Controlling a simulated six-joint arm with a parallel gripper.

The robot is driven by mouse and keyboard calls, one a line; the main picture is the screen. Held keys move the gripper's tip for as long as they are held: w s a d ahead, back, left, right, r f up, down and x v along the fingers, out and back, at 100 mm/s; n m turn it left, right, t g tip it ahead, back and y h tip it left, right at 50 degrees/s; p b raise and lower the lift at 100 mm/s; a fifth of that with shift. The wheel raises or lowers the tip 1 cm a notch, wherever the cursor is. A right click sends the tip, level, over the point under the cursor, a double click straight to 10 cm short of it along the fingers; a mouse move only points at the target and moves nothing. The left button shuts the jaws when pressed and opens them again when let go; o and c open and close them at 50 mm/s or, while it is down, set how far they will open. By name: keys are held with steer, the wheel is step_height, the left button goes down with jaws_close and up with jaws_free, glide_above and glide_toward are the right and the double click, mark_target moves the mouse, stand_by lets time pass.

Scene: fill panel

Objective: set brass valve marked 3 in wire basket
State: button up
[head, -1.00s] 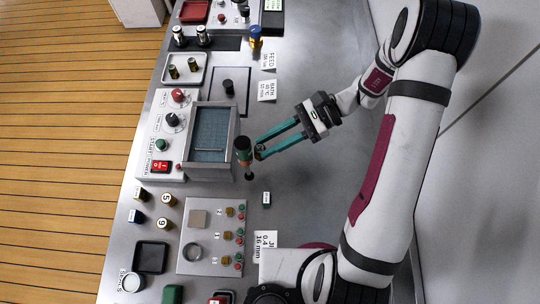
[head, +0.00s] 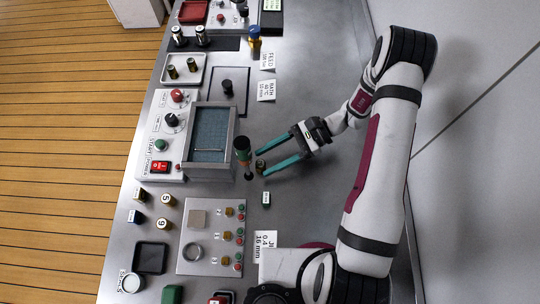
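My gripper (head: 262,163) is right of the bath, its two teal fingers pointing left. A small brass piece (head: 260,166) sits between the fingertips and has moved along with them, so the gripper appears shut on it. Its marking is too small to read; it may be the brass valve marked 3. The open-topped bath (head: 233,133) holds teal liquid or mesh, with a thin pale bar near its front end. The wire basket is not clearly made out; it may be inside this bath. Brass pieces marked 5 (head: 167,199) and 9 (head: 162,224) stand at the lower left.
A panel with buttons (head: 198,263) is at the front.

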steer(key=v, duration=0.7)
steer(key=shift+w+d+r, duration=0.15)
steer(key=shift+d, duration=0.05)
steer(key=s+r+n+t+h, duration=0.2)
steer(key=s+r+n+h, duration=0.4)
steer(key=s+r, duration=0.7)
step_height(320, 180, up, 4)
steer(key=h, duration=0.2)
steer(key=shift+a+n+h, duration=0.25)
steer(key=shift+n+h, duration=0.05)
steer(key=shift+o, duration=0.9)
steer(key=s+t, duration=0.1)
steer(key=s+d+n+t+h, duration=0.1)
steer(key=s, duration=0.1)
steer(key=s+h, duration=0.1)
steer(key=shift+s+d+t, duration=0.25)
steer(key=shift+s+t, duration=0.15)
steer(key=shift+w, duration=0.1)
